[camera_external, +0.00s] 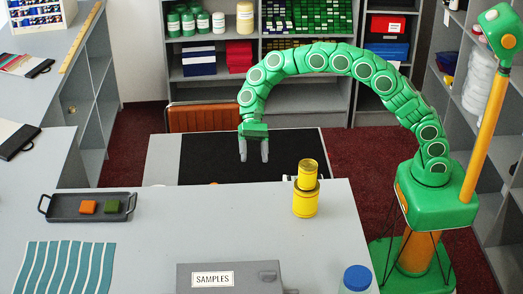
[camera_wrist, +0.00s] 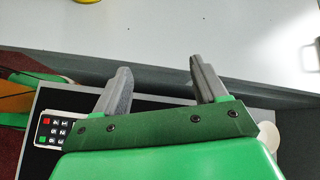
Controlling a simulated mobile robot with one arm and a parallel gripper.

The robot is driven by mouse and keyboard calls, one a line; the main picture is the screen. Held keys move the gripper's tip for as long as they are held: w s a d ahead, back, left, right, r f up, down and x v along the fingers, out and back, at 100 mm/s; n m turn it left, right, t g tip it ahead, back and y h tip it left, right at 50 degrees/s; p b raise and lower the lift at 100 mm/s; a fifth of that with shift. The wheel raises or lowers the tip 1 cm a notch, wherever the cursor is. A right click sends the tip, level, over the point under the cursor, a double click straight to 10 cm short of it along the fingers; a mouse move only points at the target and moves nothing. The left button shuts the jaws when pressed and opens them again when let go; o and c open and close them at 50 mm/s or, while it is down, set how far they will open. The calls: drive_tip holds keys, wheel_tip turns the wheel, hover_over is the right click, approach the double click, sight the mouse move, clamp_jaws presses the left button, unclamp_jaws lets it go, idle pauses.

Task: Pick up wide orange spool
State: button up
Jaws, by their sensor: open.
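I cannot make out a clear wide orange spool in either view. The only small orange piece on the counter is an orange block (camera_external: 88,207) in the dark tray (camera_external: 71,215), and it does not look like a spool. A sliver of something orange-brown (camera_external: 213,183) barely shows at the counter's back edge, too small to tell. My gripper (camera_external: 254,158) is open and empty, above the dark surface behind the counter. In the wrist view its fingers (camera_wrist: 160,70) are spread apart with the counter edge beyond them.
A yellow cylinder (camera_external: 305,201) stands on the grey counter (camera_external: 220,225), right of my gripper. A green block (camera_external: 113,206) shares the tray. A SAMPLES box (camera_external: 228,277) and a blue-capped jar (camera_external: 356,279) are at the front. A remote (camera_wrist: 62,131) shows in the wrist view.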

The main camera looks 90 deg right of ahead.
drive_tip(key=w+d+f+m+t+y, duration=0.1)
drive_tip(key=w+d+f+m, duration=0.1)
drive_tip(key=w+d+f, duration=0.2)
drive_tip(key=w+d+f+m+t, duration=0.1)
drive_tip(key=w+d+f, duration=0.3)
drive_tip(key=f, duration=0.4)
drive_tip(key=w+d+f+m+t+y, duration=0.1)
drive_tip(key=w+d+f+m, duration=0.2)
drive_tip(key=w+d+f, duration=0.2)
drive_tip(key=shift+w+d+f+m+y, duration=0.1)
drive_tip(key=shift+d+f+m+y, duration=0.2)
drive_tip(key=shift+d+f+m, duration=0.15)
drive_tip(key=shift+w+d+f+t, duration=0.1)
drive_tip(key=shift+d+f+t, duration=0.2)
drive_tip(key=shift+f, duration=0.2)
drive_tip(key=shift+w+a+f, duration=0.1)
drive_tip(key=shift+a+f, duration=0.1)
drive_tip(key=shift+f, duration=0.05)
drive_tip(key=shift+x, duration=3.6)
drive_tip(key=shift+a+r, duration=0.1)
drive_tip(key=shift+c, duration=0.3)
drive_tip(key=c, duration=1)
